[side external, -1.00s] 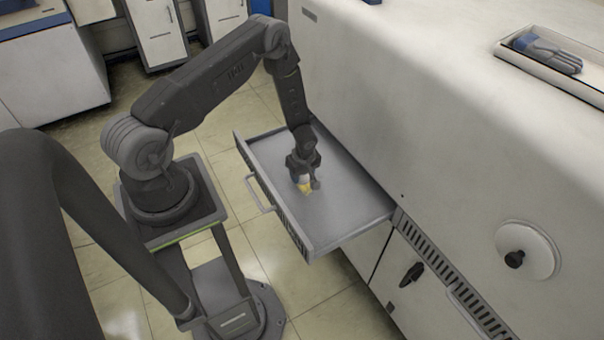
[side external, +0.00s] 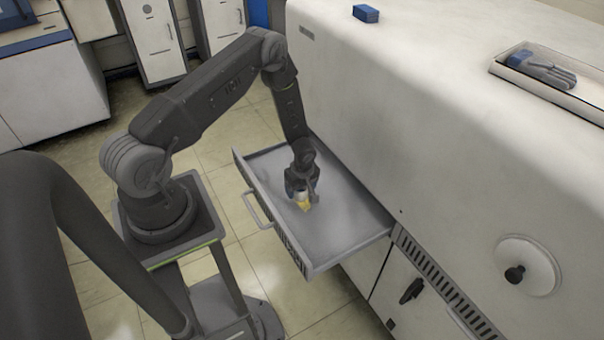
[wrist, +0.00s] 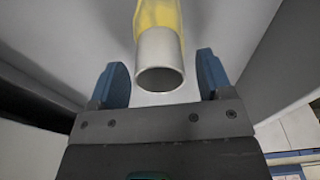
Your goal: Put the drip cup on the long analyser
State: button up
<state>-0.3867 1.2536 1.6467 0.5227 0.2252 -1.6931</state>
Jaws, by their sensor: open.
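A silver, hollow metal cup (wrist: 160,65), which I take as the drip cup, has its open rim facing the wrist camera. A yellow part (wrist: 160,15) adjoins its far end; I cannot tell whether it belongs to the cup. In the side view the cup (side external: 301,196) is small and partly hidden by my gripper, inside the pulled-out drawer. My gripper (side external: 302,190) is low in the drawer, open, with one blue finger on each side of the cup and visible gaps between. The long analyser (side external: 440,140) is the big white machine at the right, with a broad top.
The grey drawer (side external: 345,235) has raised walls and a front handle (side external: 257,210). On the analyser's top are a small blue block (side external: 366,13) and a tray (side external: 508,66) holding a blue and grey item. Between them the top is clear.

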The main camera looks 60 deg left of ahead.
notch_tip(320, 180, up, 12)
jog(key=d, duration=0.2)
notch_tip(320, 180, up, 11)
jog(key=m+t, duration=0.1)
jog(key=m, duration=0.2)
send_over(303, 199)
jog(key=w+d, duration=0.2)
jog(key=s+d+r+m+t, duration=0.1)
jog(key=s+d+r+m, duration=0.3)
jog(key=r, duration=0.6)
jog(key=s+d+r+m+t, duration=0.2)
jog(key=s+d+r+m, duration=0.3)
jog(key=r, duration=0.5)
jog(key=shift+s+r, duration=0.15)
jog(key=shift+s, duration=0.05)
jog(key=s+d+r+m, duration=0.1)
jog(key=s+m, duration=0.1)
jog(key=s, duration=0.1)
jog(key=s+d+r+m+t+h, duration=0.1)
jog(key=s+d+r, duration=0.1)
jog(key=s, duration=0.1)
jog(key=s+d+r+m, duration=0.1)
jog(key=s+m, duration=0.1)
jog(key=s, duration=0.1)
jog(key=shift+s+d+r+m+t, duration=0.15)
jog(key=shift+d+r+m+t, duration=0.1)
jog(key=shift+r+m+t, duration=0.05)
jog(key=shift+o, duration=0.3)
jog(key=shift+s+d, duration=0.1)
jog(key=shift+s, duration=0.2)
